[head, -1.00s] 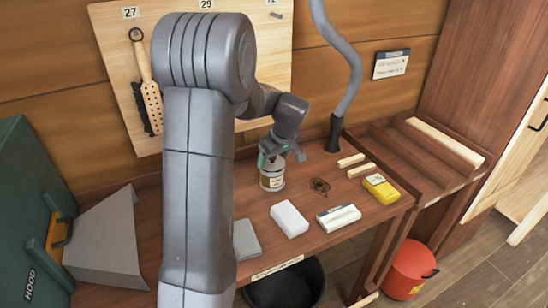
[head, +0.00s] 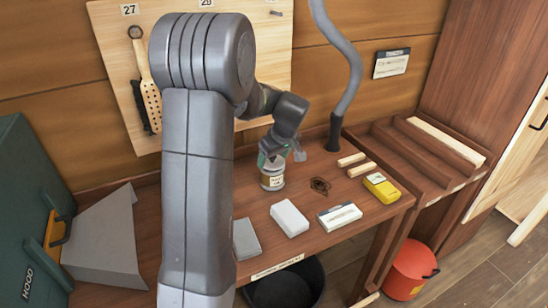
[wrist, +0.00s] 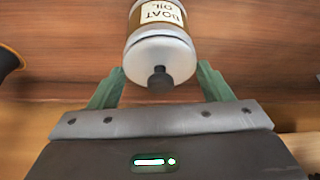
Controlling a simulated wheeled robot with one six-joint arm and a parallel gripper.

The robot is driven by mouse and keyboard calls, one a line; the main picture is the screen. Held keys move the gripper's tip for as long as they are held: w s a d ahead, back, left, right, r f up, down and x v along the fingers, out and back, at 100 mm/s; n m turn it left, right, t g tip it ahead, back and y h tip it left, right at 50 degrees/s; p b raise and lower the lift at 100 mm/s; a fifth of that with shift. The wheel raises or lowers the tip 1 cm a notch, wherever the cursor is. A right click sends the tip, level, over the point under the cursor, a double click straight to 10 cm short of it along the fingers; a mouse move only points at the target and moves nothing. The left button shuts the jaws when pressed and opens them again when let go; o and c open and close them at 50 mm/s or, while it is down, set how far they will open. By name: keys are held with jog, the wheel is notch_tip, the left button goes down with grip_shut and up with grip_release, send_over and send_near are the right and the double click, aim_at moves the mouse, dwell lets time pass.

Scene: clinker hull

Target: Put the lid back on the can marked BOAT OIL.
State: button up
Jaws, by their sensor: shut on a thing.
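The can marked BOAT OIL (head: 272,182) stands upright on the wooden bench, and its label also shows in the wrist view (wrist: 162,14). Its pale lid (wrist: 160,55), with a dark knob in the middle, is at the can's mouth, lined up with it. My gripper (wrist: 160,72) is shut on the lid, one green finger at each side. In the head view my gripper (head: 273,160) is right over the can. I cannot tell whether the lid is fully seated or slightly above the rim.
A grey hose (head: 346,90) rises behind, right of the can. A red bucket (head: 411,268) stands on the floor.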

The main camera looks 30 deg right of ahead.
dwell(0.4)
jog(key=o, duration=1.1)
jog(key=shift+c, duration=0.2)
jog(key=shift+o, duration=0.2)
jog(key=shift+r, duration=0.15)
jog(key=shift+r+p, duration=1.95)
jog(key=shift+r, duration=1.45)
jog(key=shift+c, duration=0.2)
grip_shut()
jog(key=shift+f, duration=0.2)
